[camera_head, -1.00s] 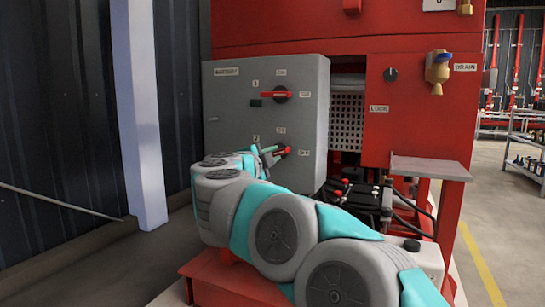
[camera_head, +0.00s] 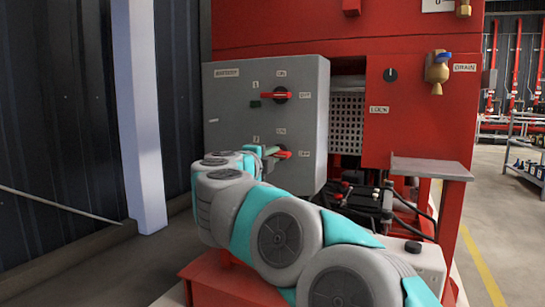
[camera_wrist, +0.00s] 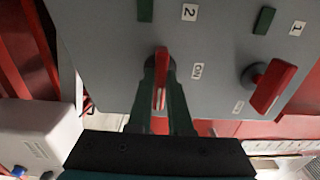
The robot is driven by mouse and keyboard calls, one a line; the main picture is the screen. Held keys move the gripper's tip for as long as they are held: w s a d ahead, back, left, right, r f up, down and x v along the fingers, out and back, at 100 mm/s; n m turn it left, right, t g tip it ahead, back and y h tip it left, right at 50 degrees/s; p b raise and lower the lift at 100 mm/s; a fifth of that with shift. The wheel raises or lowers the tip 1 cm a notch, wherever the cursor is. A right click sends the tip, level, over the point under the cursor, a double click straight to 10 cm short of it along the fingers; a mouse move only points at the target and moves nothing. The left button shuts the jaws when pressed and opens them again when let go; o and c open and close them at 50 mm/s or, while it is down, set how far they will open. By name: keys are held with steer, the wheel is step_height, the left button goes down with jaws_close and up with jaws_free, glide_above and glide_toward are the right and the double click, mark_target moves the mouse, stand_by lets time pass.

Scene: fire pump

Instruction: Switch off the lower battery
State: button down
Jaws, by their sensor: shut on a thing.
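The lower battery switch, beside the "2" label, has a red handle (camera_head: 283,155) low on the grey battery panel (camera_head: 225,100). In the head view the handle lies about level, pointing right towards the lower OFF label. My gripper (camera_head: 273,151) reaches it from the left. In the wrist view the red handle (camera_wrist: 161,75) sits between the two green fingers of my gripper (camera_wrist: 161,90), which are shut on it. The ON label is to the right of the handle there. The handle's far end is partly hidden by the fingers.
The upper battery switch (camera_head: 271,94) is above on the same panel, and also shows in the wrist view (camera_wrist: 272,87). A red cabinet with a brass drain valve (camera_head: 438,68) stands to the right. A black battery with cables (camera_head: 355,203) sits below right.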

steer(key=shift+f, duration=0.1)
steer(key=c, duration=0.8)
jaws_free()
steer(key=shift+c, duration=0.2)
steer(key=v, duration=0.7)
steer(key=shift+s+p, duration=0.35)
steer(key=shift+s, duration=0.05)
steer(key=shift+a, duration=0.1)
